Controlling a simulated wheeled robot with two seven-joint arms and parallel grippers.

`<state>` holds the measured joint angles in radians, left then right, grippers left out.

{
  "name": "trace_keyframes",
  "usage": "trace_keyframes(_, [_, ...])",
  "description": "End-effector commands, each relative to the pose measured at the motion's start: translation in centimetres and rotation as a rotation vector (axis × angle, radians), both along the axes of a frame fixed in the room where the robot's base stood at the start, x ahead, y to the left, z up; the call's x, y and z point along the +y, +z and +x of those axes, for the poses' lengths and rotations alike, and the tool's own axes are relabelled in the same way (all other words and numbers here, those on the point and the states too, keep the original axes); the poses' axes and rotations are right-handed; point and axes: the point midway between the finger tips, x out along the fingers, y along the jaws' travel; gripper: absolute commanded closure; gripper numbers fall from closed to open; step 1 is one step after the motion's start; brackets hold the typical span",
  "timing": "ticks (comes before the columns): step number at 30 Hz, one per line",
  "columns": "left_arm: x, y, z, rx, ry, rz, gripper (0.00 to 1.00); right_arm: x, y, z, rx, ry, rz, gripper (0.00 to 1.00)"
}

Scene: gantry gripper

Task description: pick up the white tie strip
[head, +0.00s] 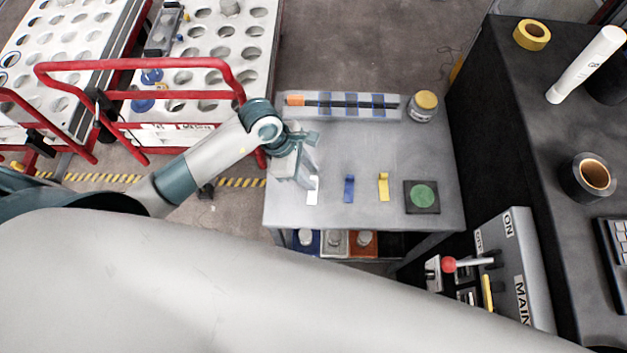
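The white tie strip (312,192) lies near the left front of the grey table, with its upper end close to or behind my gripper in the picture. My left gripper (304,182) comes in from the left and points down just above and left of the strip. I cannot tell whether it touches the strip, or whether its fingers are apart or closed. A blue strip (349,188) and a yellow strip (383,186) lie in a row to the right of the white one. My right gripper is not in view.
The grey table (400,150) is clear in its middle. A long tray (390,113) and a jar with an orange lid (424,104) stand at its back. A green disc on a dark square (422,196) lies at right. A red-railed cart (245,75) stands left.

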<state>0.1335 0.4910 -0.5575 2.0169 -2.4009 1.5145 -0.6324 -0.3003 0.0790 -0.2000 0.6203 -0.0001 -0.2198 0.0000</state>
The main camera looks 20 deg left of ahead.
Motion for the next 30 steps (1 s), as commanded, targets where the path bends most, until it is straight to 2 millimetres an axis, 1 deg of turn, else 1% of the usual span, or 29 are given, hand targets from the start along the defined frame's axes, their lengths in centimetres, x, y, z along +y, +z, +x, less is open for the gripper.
trace_keyframes(4, [-0.14, -0.39, 0.03, -0.001, -0.001, 0.000, 0.69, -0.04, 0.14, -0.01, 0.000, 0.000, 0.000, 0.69])
trace_keyframes(16, [-0.12, -0.37, 0.02, -0.001, -0.001, 0.000, 0.69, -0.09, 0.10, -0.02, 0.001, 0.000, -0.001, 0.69])
trace_keyframes(17, [-0.11, -0.38, 0.01, -0.001, -0.001, 0.000, 0.76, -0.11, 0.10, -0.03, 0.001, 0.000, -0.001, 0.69])
trace_keyframes(18, [-0.12, -0.36, 0.01, -0.001, -0.001, 0.000, 0.85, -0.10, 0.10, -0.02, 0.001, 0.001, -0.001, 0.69])
trace_keyframes(20, [-0.12, -0.36, 0.01, -0.001, -0.001, 0.000, 1.00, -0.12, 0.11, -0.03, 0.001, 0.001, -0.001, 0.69])
trace_keyframes(30, [-0.11, -0.34, 0.02, -0.001, -0.001, 0.000, 1.00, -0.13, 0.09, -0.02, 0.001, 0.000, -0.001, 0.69])
